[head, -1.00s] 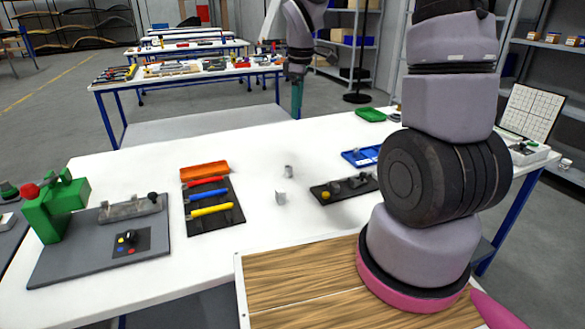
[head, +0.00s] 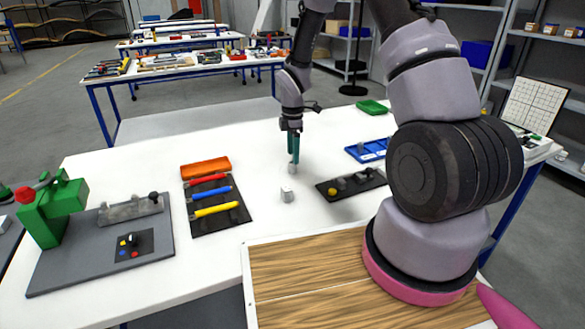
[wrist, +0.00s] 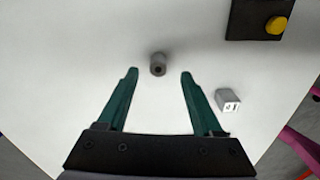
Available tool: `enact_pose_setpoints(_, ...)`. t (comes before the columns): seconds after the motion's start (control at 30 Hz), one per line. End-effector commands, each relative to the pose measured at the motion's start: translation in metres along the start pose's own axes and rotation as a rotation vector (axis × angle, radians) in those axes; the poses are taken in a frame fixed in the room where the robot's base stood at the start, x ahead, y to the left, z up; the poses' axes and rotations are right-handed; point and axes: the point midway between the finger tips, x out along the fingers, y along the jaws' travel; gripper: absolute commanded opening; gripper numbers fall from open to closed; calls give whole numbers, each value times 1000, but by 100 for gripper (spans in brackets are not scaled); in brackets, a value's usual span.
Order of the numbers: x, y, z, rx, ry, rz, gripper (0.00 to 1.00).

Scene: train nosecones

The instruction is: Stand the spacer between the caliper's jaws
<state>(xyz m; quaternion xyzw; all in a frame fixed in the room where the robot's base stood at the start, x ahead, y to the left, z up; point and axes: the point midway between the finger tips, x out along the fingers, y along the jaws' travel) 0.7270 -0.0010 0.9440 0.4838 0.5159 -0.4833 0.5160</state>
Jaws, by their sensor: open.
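A small grey cylinder with a dark hole in its end, which looks like the spacer, stands on the white table in the wrist view (wrist: 158,64) and the head view (head: 292,169). My gripper (wrist: 159,73) is open, its green fingers pointing down, with the cylinder roughly centred between and slightly beyond the tips in the wrist view. In the head view my gripper (head: 293,160) is directly over it; contact cannot be told. A long grey fixture (head: 130,210) with a black knob, possibly the caliper, lies on a grey plate at left; its jaws are not clear.
A grey block (head: 287,194) with a pale face stands close by, right of my gripper in the wrist view (wrist: 228,100). A dark plate (head: 330,190) with a yellow knob is to the right. A tool mat (head: 228,218) and a green press (head: 52,210) are left.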

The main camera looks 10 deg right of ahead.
Motion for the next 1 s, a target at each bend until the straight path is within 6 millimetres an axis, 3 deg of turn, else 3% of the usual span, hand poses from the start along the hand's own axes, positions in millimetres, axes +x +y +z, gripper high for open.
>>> enact_pose_setpoints(0.27, 40, 2, -2, 1, 0, -2, 67)
enact_pose_setpoints(0.57, 44, 3, -1, 1, 0, 0, 67)
enact_pose_setpoints(0.73, 44, 3, -1, 1, 0, 0, 2)
enact_pose_setpoints(1.0, 43, 3, -1, 1, 0, 0, 0)
